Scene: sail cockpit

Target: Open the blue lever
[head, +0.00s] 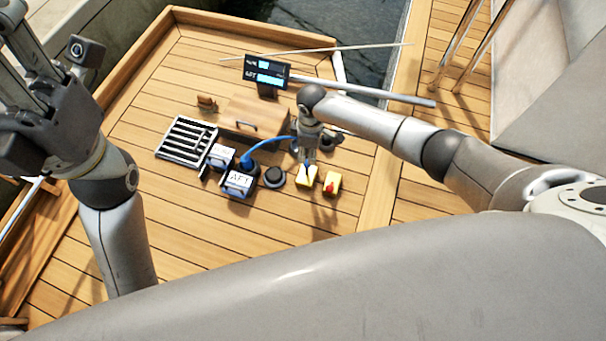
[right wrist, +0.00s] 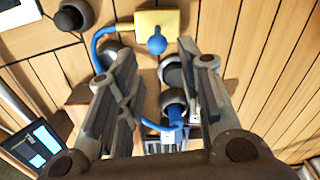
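In the right wrist view, a yellow block (right wrist: 150,20) carries the blue lever with its round blue knob (right wrist: 157,45). In the head view this yellow block (head: 307,179) sits on the wooden deck, partly hidden by my right gripper (head: 307,164), which points down over it. In the right wrist view my right gripper (right wrist: 166,62) has its fingers wide apart, with the blue knob in the gap just beyond the tips and nothing held. My left gripper (head: 28,55) is raised at the upper left, far from the lever. Its finger gap is unclear.
A second yellow block with a red lever (head: 331,184) stands close at the right. Black round pieces, a blue hose (head: 268,141), labelled boxes (head: 238,185), a vent grille (head: 186,141) and a wooden box (head: 255,112) lie to the left. A display (head: 267,72) stands behind. The front deck is clear.

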